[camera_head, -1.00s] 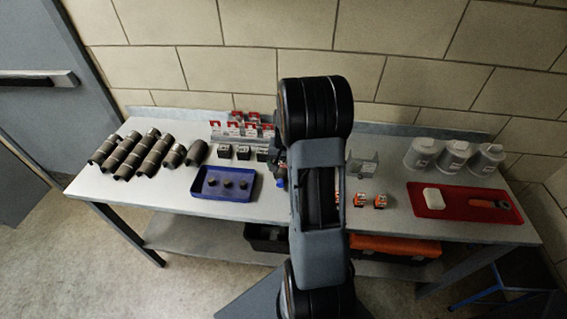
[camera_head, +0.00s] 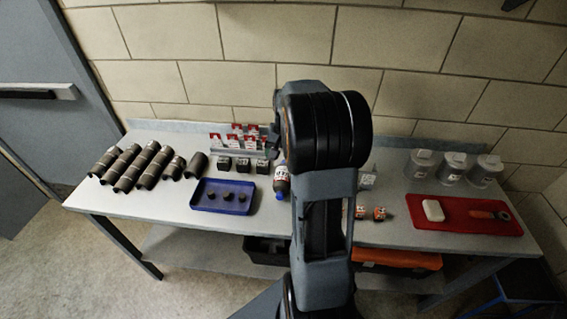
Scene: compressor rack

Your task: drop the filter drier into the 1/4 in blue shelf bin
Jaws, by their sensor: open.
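I cannot make out a filter drier for certain. My arm rises through the middle of the view and covers part of the table.
Dark ribbed cylinders (camera_head: 135,165) lie at the left. Red-and-white packets (camera_head: 234,140) and black boxes (camera_head: 240,165) stand at the back. A red mat (camera_head: 465,220) holds a white block (camera_head: 433,210) and a tool (camera_head: 490,215). Grey canisters (camera_head: 452,167) stand behind. Small orange items (camera_head: 379,214) sit right of my arm.

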